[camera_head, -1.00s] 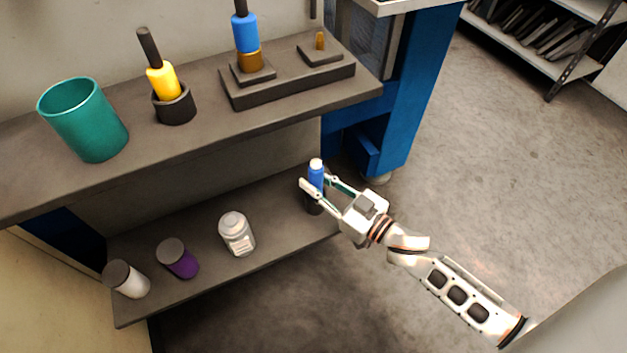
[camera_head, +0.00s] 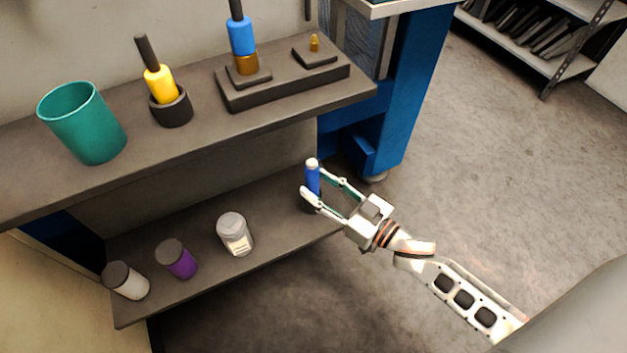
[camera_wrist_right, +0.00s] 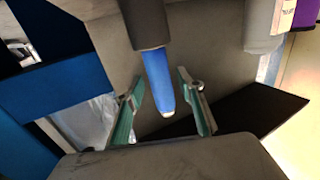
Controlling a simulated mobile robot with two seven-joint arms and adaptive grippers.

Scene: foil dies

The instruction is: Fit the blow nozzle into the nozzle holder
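On the lower shelf, a blue cylinder with a white tip (camera_head: 312,178), perhaps the blow nozzle, stands upright in a dark holder, mostly hidden by a finger in the head view. In the wrist view the blue cylinder (camera_wrist_right: 158,80) comes out of the dark holder (camera_wrist_right: 147,22). My right gripper (camera_head: 315,188) is open, its fingers on either side of the cylinder. In the wrist view the right gripper (camera_wrist_right: 162,108) shows gaps on both sides, so neither finger appears to touch it. My left gripper is out of view.
The upper shelf carries a teal cup (camera_head: 82,125), a yellow tool (camera_head: 158,84) in a dark cup, and a blue-handled tool (camera_head: 242,38) on a dark stand (camera_head: 290,87). A clear jar (camera_head: 234,234), a purple jar (camera_head: 177,260) and a white jar (camera_head: 126,282) stand on the lower shelf.

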